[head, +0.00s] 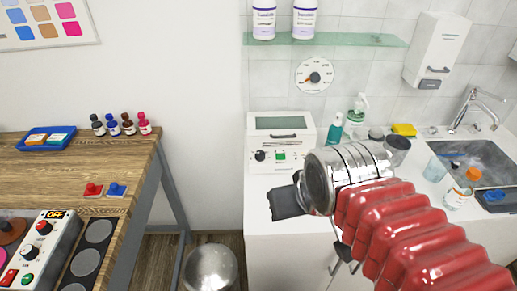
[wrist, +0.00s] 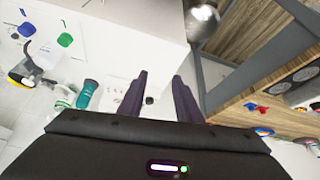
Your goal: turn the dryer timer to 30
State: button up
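A white box-shaped appliance (head: 253,135) with a dark window and handle stands on the white counter against the tiled wall. Its front has a black knob (head: 260,156) and a green button (head: 280,156). A round white dial with a dark and orange knob (head: 314,77) is on the wall above. I cannot tell which one is the dryer timer, and cannot read a setting. My gripper (wrist: 159,77) is open, its two dark fingers apart with nothing held. A small dark round knob (wrist: 149,100) shows between the fingers, apparently beyond them. In the head view the fingertips are not clear.
A teal bottle (head: 335,129), a pump bottle (head: 356,113) and a yellow sponge (head: 404,129) stand right of the appliance, near the sink (head: 480,158). A glass shelf (head: 340,41) is above the dial. A wooden bench (head: 80,166) is at left.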

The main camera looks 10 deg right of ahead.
jog(key=shift+o, duration=0.5)
jog(key=o, duration=0.3)
jog(key=shift+w+r, duration=0.3)
jog(key=shift+w, duration=0.05)
jog(key=w+r+n+g, duration=0.1)
jog(key=w+r+n, duration=0.2)
jog(key=w+n, duration=0.35)
jog(key=w+r+n+g, duration=0.25)
jog(key=w+n, duration=0.25)
jog(key=w, duration=0.3)
jog(key=w+f+n+g, duration=0.1)
jog(key=w+f+n, duration=0.1)
jog(key=w+n, duration=0.4)
jog(key=w+d+f+n+g, duration=0.1)
jog(key=w+f+n, duration=0.2)
jog(key=w+n, duration=0.4)
jog(key=w, duration=0.5)
jog(key=shift+d+f, duration=0.2)
jog(key=shift+f, duration=0.15)
